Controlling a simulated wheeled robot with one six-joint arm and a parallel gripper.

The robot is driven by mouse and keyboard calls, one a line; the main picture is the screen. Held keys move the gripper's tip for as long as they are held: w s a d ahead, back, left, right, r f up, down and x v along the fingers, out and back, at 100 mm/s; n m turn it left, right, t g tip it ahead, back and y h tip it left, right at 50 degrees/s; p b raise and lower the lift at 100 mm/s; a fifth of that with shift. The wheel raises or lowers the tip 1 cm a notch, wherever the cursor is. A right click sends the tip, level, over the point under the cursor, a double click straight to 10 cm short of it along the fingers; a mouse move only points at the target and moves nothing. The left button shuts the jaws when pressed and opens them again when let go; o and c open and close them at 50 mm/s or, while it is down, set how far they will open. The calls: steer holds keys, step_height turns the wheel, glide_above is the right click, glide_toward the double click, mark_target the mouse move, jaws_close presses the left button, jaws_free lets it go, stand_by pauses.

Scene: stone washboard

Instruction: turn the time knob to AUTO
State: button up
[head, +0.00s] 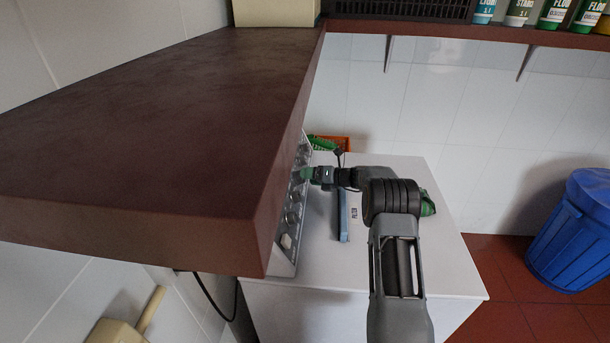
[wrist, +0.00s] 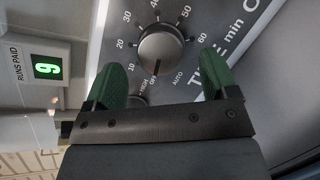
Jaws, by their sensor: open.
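The time knob (wrist: 161,50) is a round grey dial in the wrist view. Minute numbers run around it, with OFF and AUTO at the end nearest my gripper. Its dark pointer line appears to point toward OFF; the AUTO mark (wrist: 178,77) is just to the right. My gripper (wrist: 162,79) is open, its green fingers apart on either side below the knob, and nothing is between them. I cannot tell whether a finger touches the panel. In the head view my gripper (head: 308,173) is at the control panel (head: 287,213), where the knob is too small to single out.
A second knob (wrist: 137,100) is partly hidden by my gripper, near a HIGH label. A thick brown slab (head: 180,120) overhangs the panel. A blue bar (head: 343,218) lies on the white top (head: 325,260). A blue bin (head: 575,230) stands right.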

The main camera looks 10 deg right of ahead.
steer(key=shift+x, duration=1.25)
steer(key=shift+c, duration=0.4)
steer(key=c, duration=0.8)
steer(key=shift+f, duration=0.1)
steer(key=shift+c, duration=0.2)
steer(key=shift+f+n+b, duration=0.1)
steer(key=shift+n+b, duration=0.2)
steer(key=shift+b, duration=0.1)
